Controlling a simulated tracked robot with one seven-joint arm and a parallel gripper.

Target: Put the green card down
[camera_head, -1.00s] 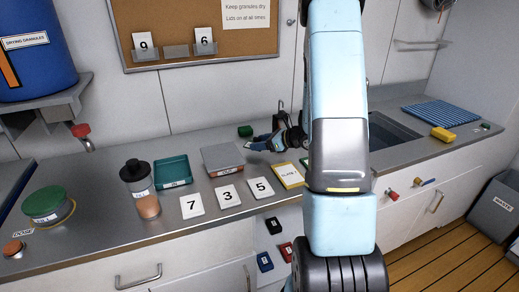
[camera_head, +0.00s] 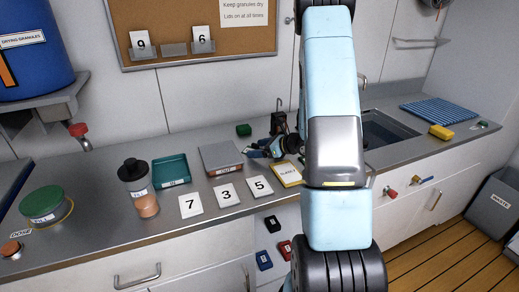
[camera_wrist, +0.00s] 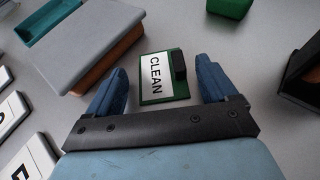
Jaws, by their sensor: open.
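The green card (camera_wrist: 148,90), a white plate marked CLEAN with a green border and a black grip block on one side, lies flat on the counter in the wrist view. My gripper (camera_wrist: 160,73) is open, with one blue finger to each side of the card and a gap to both. Nothing is held between the fingers. In the head view my gripper (camera_head: 254,149) is low over the counter, right of the grey-topped box, and the card cannot be made out clearly there.
The grey-topped box (camera_head: 220,156) stands left of my gripper, with a green tray (camera_head: 170,170) beyond it. A small green block (camera_head: 243,130) is behind. A yellow-edged card (camera_head: 288,174) and number cards 7, 3 and 5 (camera_head: 259,187) lie along the front.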

